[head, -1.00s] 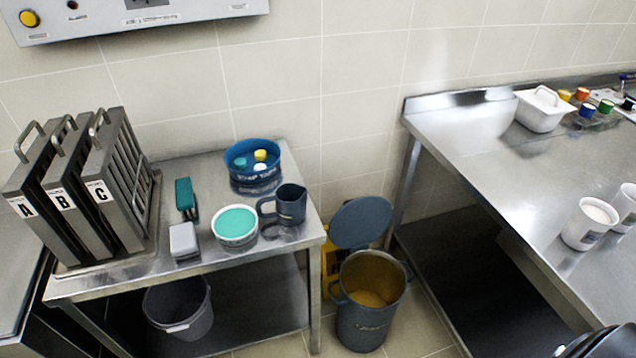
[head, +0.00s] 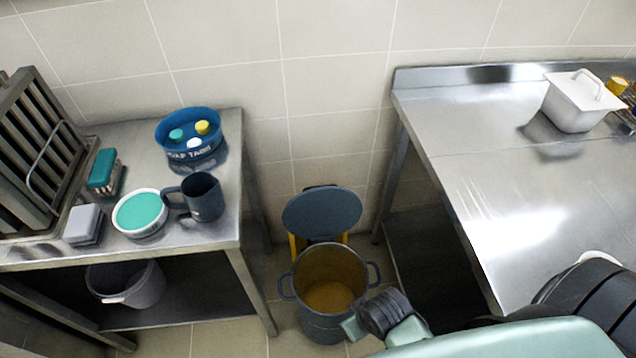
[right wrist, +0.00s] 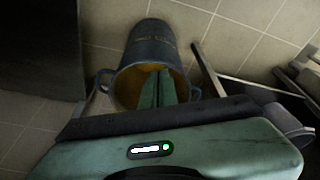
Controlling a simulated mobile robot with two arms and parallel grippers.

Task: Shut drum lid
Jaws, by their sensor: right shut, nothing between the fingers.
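The blue-grey drum (head: 322,322) stands on the floor between the two tables, open at the top, with a yellowish fill inside. Its round lid (head: 322,213) is swung up and tilted back behind the rim. My right gripper (head: 352,328) is beside the drum's right front, near the rim in the picture. In the right wrist view the drum (right wrist: 150,45) is ahead, and my shut, empty green fingers (right wrist: 157,74) overlap its mouth. The lid cannot be made out there. My left gripper is not in view.
The left table (head: 225,232) holds a blue tub (head: 190,133), a dark jug (head: 205,198) and a teal-topped bowl (head: 140,214). The right steel table (head: 470,180) bears a white lidded container (head: 577,102). A grey bucket (head: 128,284) sits under the left table.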

